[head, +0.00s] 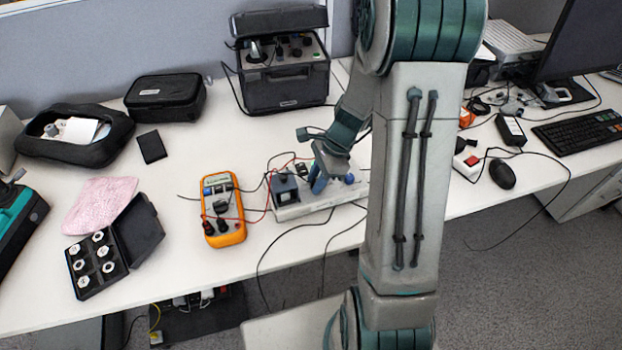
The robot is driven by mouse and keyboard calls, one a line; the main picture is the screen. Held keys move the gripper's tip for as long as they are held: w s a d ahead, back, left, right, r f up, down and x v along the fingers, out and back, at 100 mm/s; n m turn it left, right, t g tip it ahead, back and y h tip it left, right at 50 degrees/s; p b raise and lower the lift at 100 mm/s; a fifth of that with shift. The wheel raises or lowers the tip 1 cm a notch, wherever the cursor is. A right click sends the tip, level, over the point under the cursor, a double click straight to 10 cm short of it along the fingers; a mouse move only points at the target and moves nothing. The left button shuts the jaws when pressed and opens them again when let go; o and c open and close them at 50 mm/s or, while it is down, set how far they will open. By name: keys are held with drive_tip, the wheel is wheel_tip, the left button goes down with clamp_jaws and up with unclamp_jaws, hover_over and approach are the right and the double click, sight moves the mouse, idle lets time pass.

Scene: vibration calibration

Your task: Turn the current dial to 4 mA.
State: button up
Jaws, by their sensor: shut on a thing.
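A low white unit (290,212) with a dark box (284,189) on its left end lies on the table, right of the centre-left multimeter. My gripper (319,186) reaches down over the unit's middle from the upper right. Its blue fingers are shut at the unit's top, on what seems to be the current dial. The dial is hidden behind the fingers, so its setting and scale cannot be read. A small blue knob (349,179) shows just right of the fingers.
An orange multimeter (222,210) stands left of the unit, with red and black leads running between them. An open black case (97,262) with several round pieces lies at left. A dark instrument case (284,80) stands behind. My arm hides the table to the right.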

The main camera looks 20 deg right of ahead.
idle(0.4)
drive_tip(key=o, duration=1)
drive_tip(key=p+v, duration=0.1)
drive_tip(key=v, duration=1.3)
